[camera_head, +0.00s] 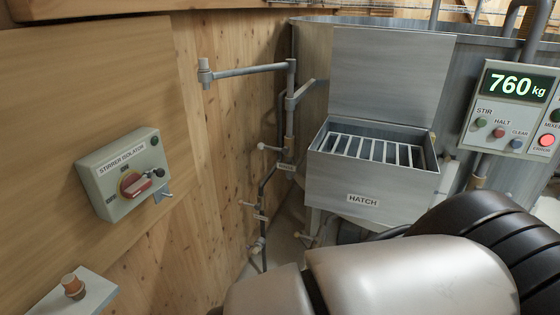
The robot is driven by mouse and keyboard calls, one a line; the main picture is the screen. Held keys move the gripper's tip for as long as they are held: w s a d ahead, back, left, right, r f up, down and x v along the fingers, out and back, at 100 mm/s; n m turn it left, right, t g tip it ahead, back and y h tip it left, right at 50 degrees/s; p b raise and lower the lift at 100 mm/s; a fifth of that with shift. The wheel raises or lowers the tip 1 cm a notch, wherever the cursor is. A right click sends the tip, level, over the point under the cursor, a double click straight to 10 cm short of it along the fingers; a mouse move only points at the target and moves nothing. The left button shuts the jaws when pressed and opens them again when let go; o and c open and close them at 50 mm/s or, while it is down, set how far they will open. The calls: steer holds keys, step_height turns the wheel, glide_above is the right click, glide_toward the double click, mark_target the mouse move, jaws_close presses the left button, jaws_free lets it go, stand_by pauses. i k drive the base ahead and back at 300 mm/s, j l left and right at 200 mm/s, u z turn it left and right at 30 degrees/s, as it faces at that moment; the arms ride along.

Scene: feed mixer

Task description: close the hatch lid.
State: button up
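The hatch (355,192) is a grey metal box with a "HATCH" label on its front, right of centre. Its lid (390,75) is a flat grey plate standing upright at the back of the box, so the hatch is open. A white grate of several bars (372,149) shows inside the opening. My gripper is not in view. Large pale and black rounded parts, likely my own arm, fill the lower right and hide what lies below the hatch.
A stirrer isolator box (115,170) with a red knob is on the wooden wall at left. Pipes with valves (265,195) run beside the hatch. A control panel (510,110) reading 760 kg is at right.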

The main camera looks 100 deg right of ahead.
mark_target(391, 76)
steer(key=z, duration=4.2)
steer(key=i+j+z, duration=0.1)
